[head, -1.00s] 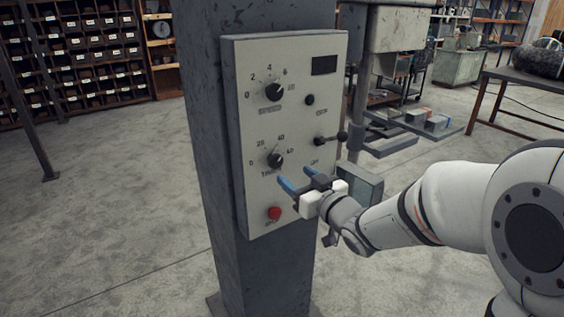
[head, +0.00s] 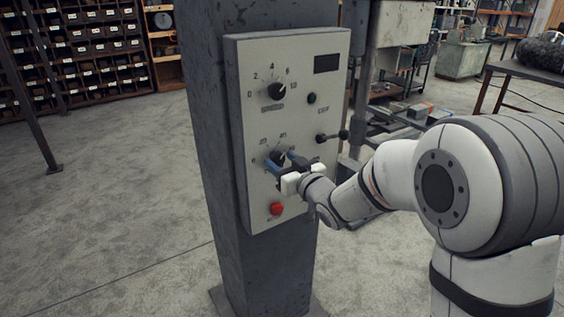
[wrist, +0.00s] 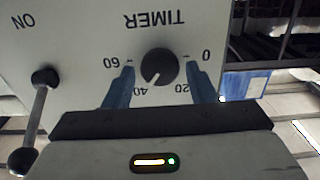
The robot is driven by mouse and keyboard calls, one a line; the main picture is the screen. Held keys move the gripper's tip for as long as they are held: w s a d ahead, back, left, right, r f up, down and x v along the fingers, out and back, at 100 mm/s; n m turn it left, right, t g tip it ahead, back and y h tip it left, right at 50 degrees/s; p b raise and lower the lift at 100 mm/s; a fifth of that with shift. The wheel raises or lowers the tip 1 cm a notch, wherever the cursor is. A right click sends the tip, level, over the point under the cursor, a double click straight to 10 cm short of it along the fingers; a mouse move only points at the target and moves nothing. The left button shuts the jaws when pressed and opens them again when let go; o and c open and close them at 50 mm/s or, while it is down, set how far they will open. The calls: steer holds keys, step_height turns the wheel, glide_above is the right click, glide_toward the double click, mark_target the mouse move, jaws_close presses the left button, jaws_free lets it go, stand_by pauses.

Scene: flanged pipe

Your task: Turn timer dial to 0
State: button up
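My gripper (head: 281,161) is at the panel in front of the dial. Its two blue fingers are spread, one on each side of the knob, with visible gaps between them and the knob. In the head view the fingers partly hide the dial.
Above is a speed dial (head: 277,91). A lever with a ball end (head: 342,134) sticks out at the right, and also shows close by in the wrist view (wrist: 38,115). A red button (head: 277,209) lies below. The panel hangs on a dark column (head: 205,90).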

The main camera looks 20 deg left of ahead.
steer(key=c, duration=0.8)
steer(key=shift+o, duration=0.2)
